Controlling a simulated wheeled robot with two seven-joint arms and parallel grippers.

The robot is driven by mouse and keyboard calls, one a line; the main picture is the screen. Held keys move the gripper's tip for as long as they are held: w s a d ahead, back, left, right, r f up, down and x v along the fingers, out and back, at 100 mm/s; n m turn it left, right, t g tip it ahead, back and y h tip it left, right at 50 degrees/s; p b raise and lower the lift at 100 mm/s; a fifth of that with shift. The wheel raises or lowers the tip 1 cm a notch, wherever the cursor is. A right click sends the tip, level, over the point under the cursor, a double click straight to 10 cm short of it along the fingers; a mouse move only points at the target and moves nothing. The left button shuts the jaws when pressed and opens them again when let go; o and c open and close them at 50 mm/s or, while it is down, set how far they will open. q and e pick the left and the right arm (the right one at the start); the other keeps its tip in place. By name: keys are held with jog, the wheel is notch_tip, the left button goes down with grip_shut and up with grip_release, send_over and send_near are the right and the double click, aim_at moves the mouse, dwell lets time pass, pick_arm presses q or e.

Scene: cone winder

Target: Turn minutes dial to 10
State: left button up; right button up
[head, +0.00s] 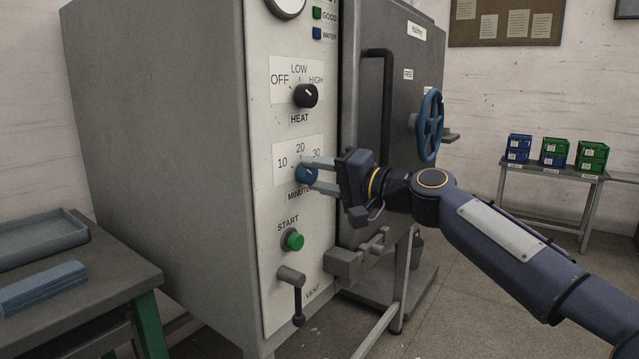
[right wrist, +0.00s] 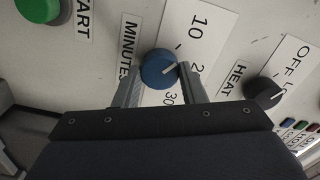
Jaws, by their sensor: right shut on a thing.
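The blue minutes dial (head: 305,174) sits on the white panel below the HEAT dial, with 10, 20 and 30 marked around it. In the right wrist view the same dial (right wrist: 159,70) shows a white pointer line directed roughly toward the 20. My right gripper (head: 312,176) is shut on the dial, with one finger on each side of it. In the right wrist view its fingers (right wrist: 160,80) flank the dial. My left gripper is not in view.
The black HEAT dial (head: 306,95) is above, the green START button (head: 293,240) and the VENT lever (head: 297,300) are below. A door handle (head: 388,105) and blue handwheel (head: 431,125) are to the right. A grey tray (head: 35,243) stands on a table at left.

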jog(key=shift+f+n, duration=0.1)
jog(key=shift+n, duration=0.4)
jog(key=o, duration=1)
jog(key=b+v, duration=0.1)
jog(key=v, duration=0.6)
jog(key=shift+s+d, duration=0.25)
jog(key=shift+d, duration=0.05)
